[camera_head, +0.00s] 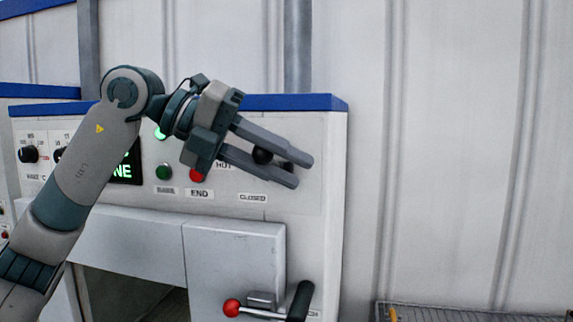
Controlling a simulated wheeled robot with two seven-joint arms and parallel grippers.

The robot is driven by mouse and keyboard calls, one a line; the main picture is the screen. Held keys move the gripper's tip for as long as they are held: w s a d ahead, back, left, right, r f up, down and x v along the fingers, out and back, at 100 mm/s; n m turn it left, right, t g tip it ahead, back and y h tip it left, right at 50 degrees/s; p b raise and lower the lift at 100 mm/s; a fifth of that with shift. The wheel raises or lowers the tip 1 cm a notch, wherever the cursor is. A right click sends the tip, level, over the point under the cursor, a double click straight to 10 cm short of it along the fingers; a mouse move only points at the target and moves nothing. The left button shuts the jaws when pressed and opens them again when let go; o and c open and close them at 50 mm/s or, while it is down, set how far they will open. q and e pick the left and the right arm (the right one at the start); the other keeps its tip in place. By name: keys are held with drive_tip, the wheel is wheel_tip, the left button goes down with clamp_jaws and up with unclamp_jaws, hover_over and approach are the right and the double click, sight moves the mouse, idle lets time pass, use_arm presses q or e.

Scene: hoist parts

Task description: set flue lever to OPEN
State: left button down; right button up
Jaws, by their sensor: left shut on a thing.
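My left gripper (297,172) reaches in from the left in front of the white machine's panel (300,225). Its two long grey fingers are shut on a dark, round-ended part, which I take to be the flue lever (262,156). The fingers and wrist hide much of this part. A CLOSED label (252,198) sits just below the fingers. No OPEN label can be read. My right gripper is not in view.
A green button (163,172) and a red button (197,175) sit left of the fingers, above an END label (199,194). Below are a door (235,262), a red-knobbed rod (232,308) and a black handle (300,300). A wire-mesh thing (470,312) is lower right.

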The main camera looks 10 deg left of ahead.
use_arm(q)
drive_tip(key=shift+w+a+r+n+g+p, duration=0.1)
drive_tip(key=shift+w+r+n+g+p, duration=0.1)
drive_tip(key=shift+r+n+g+p, duration=0.65)
drive_tip(key=c, duration=1.5)
unclamp_jaws()
drive_tip(key=shift+r+m+t, duration=0.1)
drive_tip(key=shift+m+t, duration=0.15)
drive_tip(key=shift+o, duration=0.2)
drive_tip(key=shift+w, duration=0.1)
drive_tip(key=shift+w+f, duration=0.1)
drive_tip(key=shift+f, duration=0.2)
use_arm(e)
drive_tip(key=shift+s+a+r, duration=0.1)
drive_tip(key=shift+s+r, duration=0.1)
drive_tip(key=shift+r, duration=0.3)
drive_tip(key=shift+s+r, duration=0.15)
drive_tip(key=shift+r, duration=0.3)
